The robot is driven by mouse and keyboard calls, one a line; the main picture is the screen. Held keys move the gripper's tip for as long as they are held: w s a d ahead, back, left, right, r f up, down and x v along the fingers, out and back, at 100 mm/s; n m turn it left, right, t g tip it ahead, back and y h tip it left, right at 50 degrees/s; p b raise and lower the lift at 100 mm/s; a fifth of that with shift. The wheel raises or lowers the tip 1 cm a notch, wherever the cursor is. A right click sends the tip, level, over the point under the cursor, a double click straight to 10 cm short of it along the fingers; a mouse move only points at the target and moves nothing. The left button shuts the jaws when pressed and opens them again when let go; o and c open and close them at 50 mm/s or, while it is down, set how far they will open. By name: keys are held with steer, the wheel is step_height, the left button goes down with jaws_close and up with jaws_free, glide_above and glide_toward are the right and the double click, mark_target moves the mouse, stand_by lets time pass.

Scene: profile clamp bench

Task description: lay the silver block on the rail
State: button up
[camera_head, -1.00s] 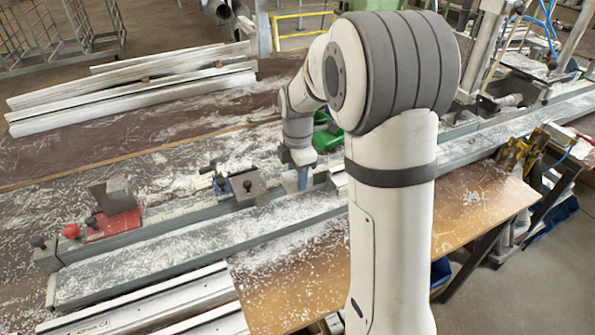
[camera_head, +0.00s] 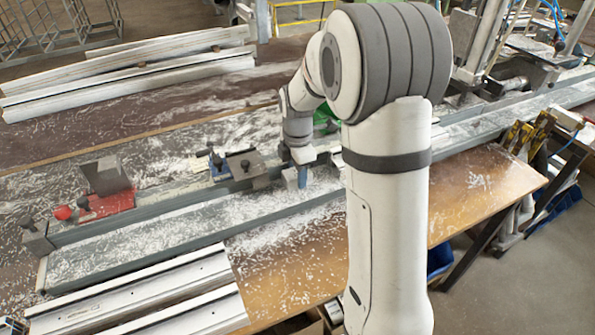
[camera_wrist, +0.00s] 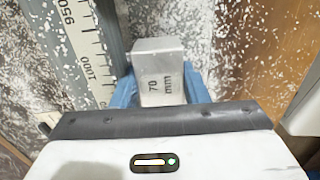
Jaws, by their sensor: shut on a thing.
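The silver block (camera_wrist: 158,70), marked "70 mm", is in my gripper (camera_wrist: 160,92) in the wrist view. The blue fingers are shut on its two sides. In the head view my gripper (camera_head: 303,177) is over the shaving-strewn grey bed, on the near side of the long grey rail (camera_head: 150,212). The gap below the block cannot be judged.
A red clamp (camera_head: 107,204) and a clamp with a grey block (camera_head: 246,164) sit along the rail, left of my gripper. White profiles (camera_head: 150,295) lie at the front left, others (camera_head: 130,85) at the back. White shavings cover much of the bed.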

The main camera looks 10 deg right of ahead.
steer(key=shift+f, duration=0.3)
steer(key=o, duration=1.2)
steer(key=shift+r, duration=0.1)
